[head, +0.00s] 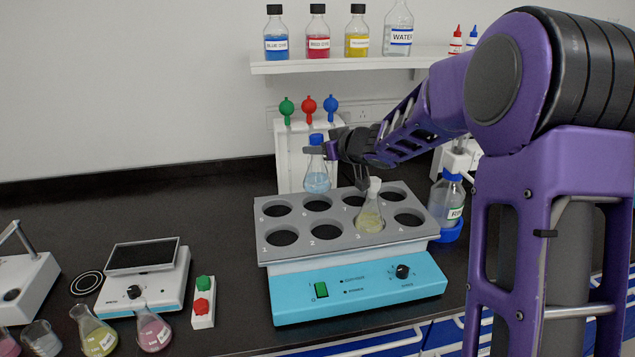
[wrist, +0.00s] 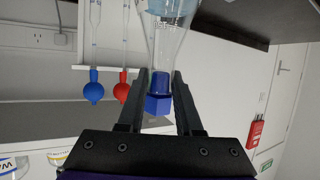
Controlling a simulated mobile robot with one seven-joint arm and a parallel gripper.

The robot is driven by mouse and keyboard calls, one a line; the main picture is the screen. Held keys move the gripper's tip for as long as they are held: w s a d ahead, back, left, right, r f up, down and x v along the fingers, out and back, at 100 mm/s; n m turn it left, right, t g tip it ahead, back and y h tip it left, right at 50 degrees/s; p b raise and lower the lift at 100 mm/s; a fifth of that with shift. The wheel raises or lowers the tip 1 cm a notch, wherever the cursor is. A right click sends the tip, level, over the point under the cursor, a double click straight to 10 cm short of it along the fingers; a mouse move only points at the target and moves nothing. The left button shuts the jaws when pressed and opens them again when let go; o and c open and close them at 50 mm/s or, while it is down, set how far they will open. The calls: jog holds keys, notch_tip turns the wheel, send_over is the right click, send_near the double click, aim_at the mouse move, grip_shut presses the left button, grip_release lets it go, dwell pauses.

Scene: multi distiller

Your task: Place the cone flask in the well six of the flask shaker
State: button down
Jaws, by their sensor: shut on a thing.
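My gripper (head: 318,151) is shut on the neck of a cone flask (head: 317,181) with a blue cap and pale blue liquid. The flask hangs upright, its base just above or behind the back row of the flask shaker (head: 346,246); I cannot tell how far apart they are. In the wrist view the blue cap (wrist: 158,98) is between my gripper's fingers (wrist: 157,80), and the flask body runs out of frame at the top. The shaker's second back-row well (head: 317,204), apparently well six, is empty below the flask. The back-row numbers are hard to read.
A yellow-liquid flask (head: 369,214) stands in well three. The other wells look empty. A pipette stand (head: 293,150) is behind the shaker, and a blue-capped bottle (head: 447,197) is to its right. A hotplate (head: 145,275) and several flasks are at left.

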aim_at(323, 172)
jog(key=shift+f+b, duration=1.1)
jog(key=shift+f, duration=2.1)
jog(key=shift+f, duration=0.1)
jog(key=c, duration=0.6)
grip_release()
jog(key=shift+f, duration=0.1)
jog(key=shift+r, duration=0.25)
jog(key=p+v, duration=0.2)
jog(key=v, duration=1)
jog(key=shift+d+f, duration=0.1)
